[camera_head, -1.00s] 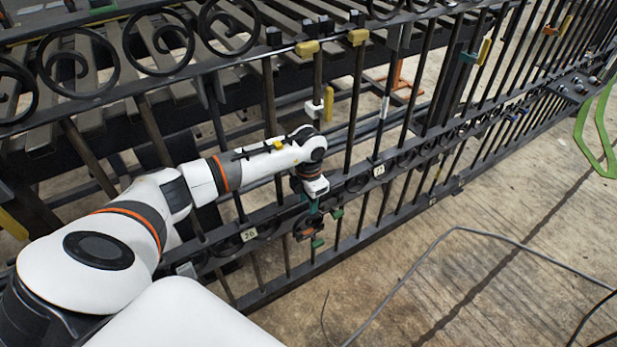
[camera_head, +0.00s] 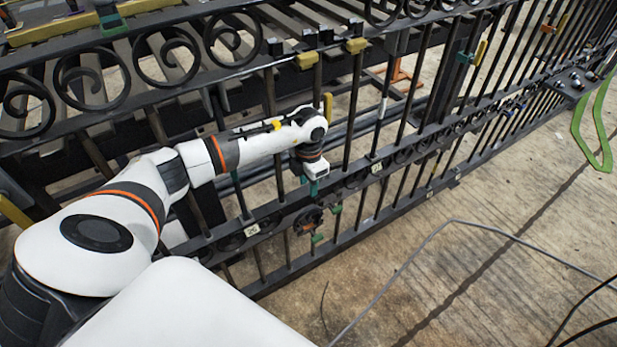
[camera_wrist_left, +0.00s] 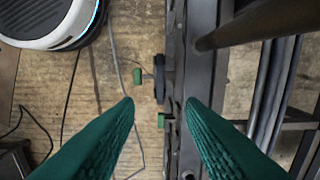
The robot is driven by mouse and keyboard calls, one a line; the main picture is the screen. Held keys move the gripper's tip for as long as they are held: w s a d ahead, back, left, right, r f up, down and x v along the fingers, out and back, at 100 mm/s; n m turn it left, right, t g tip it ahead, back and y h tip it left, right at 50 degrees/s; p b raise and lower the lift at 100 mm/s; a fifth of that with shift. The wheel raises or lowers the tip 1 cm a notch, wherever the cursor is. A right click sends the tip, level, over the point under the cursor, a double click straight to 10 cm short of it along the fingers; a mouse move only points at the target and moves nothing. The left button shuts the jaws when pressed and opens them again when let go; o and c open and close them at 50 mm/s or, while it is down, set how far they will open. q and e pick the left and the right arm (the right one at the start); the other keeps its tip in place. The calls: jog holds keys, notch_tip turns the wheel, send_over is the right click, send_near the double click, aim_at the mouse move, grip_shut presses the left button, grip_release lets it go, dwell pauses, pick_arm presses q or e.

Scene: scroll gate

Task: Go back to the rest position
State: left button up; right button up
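My left gripper (camera_head: 314,187) hangs pointing down at the near side of the dark metal scroll gate (camera_head: 233,66). In the left wrist view its two green ribbed fingers (camera_wrist_left: 160,102) are spread apart with nothing between them. Below the fingers is a small dark round fitting (camera_head: 307,218) on the gate's lower rail, with green tabs (camera_head: 317,238). The fitting also shows between and beyond the fingertips in the left wrist view (camera_wrist_left: 159,78), apart from them. My right gripper is not in view.
Yellow blocks (camera_head: 306,60) sit on the gate's upper rail. Number plates (camera_head: 252,229) mark the lower rail. Grey cable (camera_head: 430,237) lies on the concrete floor (camera_head: 470,290), which is mostly clear at right. A green frame (camera_head: 592,135) stands at far right.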

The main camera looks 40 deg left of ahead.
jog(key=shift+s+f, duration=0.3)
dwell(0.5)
